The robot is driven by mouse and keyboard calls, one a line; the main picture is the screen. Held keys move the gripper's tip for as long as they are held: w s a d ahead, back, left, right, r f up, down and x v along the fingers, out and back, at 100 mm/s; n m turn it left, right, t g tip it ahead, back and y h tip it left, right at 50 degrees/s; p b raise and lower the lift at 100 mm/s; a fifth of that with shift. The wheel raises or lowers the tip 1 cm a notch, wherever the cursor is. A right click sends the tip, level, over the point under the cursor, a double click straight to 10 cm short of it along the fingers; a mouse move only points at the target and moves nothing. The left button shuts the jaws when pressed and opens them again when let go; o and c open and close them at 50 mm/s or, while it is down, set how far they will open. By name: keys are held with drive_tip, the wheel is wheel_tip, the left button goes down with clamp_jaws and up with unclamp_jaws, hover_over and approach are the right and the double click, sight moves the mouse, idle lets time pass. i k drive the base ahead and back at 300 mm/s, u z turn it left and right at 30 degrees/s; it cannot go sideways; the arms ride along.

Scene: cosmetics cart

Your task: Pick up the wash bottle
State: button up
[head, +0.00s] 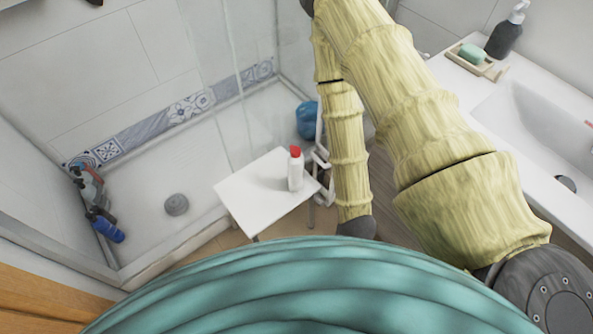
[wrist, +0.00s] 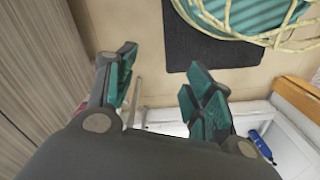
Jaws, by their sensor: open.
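A white bottle with a red cap (head: 295,170), which fits the wash bottle, stands upright on a small white table (head: 250,192) in the head view. My gripper (wrist: 163,92) shows in the wrist view with its two teal-padded fingers apart and nothing held between them. In the head view my forearm hangs down just right of the bottle, and my gripper cannot be made out there. I cannot make out the bottle in the wrist view.
A glass shower screen (head: 240,90) rises behind the table. A blue object (head: 307,119) is behind the bottle. A sink counter (head: 463,84) with a dark dispenser (head: 504,38) and a soap dish (head: 474,62) lies right. A dark mat (wrist: 212,40) is on the floor.

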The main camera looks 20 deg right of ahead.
sight(295, 163)
drive_tip(key=z, duration=1.9)
drive_tip(key=k, duration=1.05)
drive_tip(key=u, duration=1.85)
drive_tip(key=i, duration=0.5)
drive_tip(key=z, duration=0.05)
